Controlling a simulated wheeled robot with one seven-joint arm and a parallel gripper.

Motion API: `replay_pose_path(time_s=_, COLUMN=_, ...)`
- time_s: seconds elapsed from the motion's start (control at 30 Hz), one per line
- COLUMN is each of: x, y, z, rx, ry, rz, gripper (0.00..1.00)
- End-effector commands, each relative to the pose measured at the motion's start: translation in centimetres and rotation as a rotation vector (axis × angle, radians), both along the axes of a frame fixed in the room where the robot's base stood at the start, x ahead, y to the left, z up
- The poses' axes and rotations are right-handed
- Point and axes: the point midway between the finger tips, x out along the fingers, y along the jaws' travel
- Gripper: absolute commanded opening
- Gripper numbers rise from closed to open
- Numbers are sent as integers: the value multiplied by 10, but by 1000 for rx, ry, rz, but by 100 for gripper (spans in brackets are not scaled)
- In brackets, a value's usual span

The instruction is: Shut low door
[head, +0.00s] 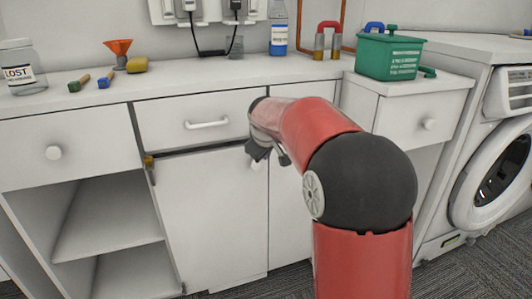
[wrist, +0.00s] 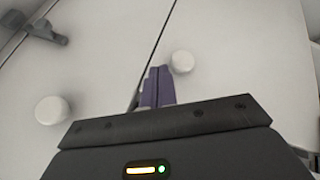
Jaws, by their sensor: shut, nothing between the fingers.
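A white low door (head: 210,215) sits under the drawer with the bar handle. A dark gap runs along its top edge, so it looks slightly ajar; how far I cannot tell. Its round knob (head: 257,166) is just below my gripper (head: 266,152). In the wrist view, my gripper's purple fingers (wrist: 157,88) are together and empty, in front of the seam between two white panels. One round knob (wrist: 52,110) is left of the fingers and another knob (wrist: 182,62) is to their right. Whether the fingertips touch a panel is unclear. My arm hides much of the right-hand panel.
An open shelf compartment (head: 105,225) is at the left. The drawer (head: 195,122) above the door is closed-looking. A washing machine (head: 490,150) stands at the right. The counter (head: 180,78) holds a jar, a funnel, a bottle and a green box (head: 388,57).

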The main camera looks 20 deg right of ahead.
Motion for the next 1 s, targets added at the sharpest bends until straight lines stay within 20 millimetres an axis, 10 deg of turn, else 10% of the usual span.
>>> replay_pose_path(time_s=0.83, x=-51, y=-41, z=80, rx=4, ry=7, rz=-6, gripper=0)
replay_pose_path(time_s=1.0, x=-96, y=-24, z=83, rx=61, ry=8, rz=-52, gripper=0)
